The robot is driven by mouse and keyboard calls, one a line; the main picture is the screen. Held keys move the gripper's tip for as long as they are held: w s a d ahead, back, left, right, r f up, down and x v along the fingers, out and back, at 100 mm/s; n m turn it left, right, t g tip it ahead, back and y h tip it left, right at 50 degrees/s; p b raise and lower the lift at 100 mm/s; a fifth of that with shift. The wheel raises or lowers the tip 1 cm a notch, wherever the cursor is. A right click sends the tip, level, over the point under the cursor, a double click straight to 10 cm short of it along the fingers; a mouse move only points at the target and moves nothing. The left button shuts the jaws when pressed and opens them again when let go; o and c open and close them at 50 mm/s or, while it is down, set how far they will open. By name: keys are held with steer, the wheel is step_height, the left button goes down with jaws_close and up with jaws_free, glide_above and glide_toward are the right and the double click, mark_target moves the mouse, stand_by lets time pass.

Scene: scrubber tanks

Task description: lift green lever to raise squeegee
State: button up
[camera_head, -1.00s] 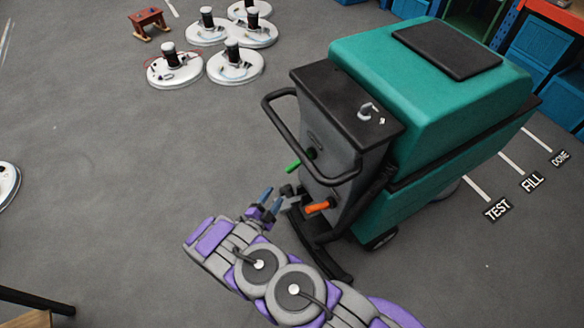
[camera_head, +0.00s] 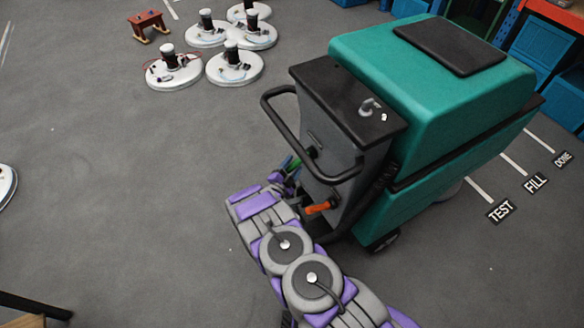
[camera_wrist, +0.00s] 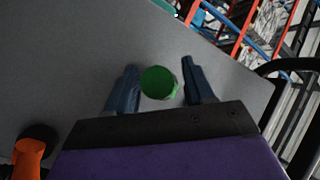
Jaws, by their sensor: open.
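The green lever (camera_wrist: 160,83) shows end-on in the wrist view, between the two blue fingers of my gripper (camera_wrist: 160,88). The fingers stand apart on its left and right, with a gap visible on each side. In the head view my gripper (camera_head: 289,165) is at the back of the teal scrubber (camera_head: 430,90), below its black handlebar, and mostly hides the lever. An orange lever (camera_head: 318,208) sticks out lower on the same grey panel; it also shows at the lower left of the wrist view (camera_wrist: 30,155). The squeegee is mostly hidden behind my arm.
The black handlebar (camera_head: 272,120) loops out close above my gripper. Several round white machines (camera_head: 235,65) and a small red stool (camera_head: 149,24) stand at the back left. Floor labels such as TEST (camera_head: 501,211) lie at the right.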

steer(key=shift+c, duration=0.5)
jaws_close()
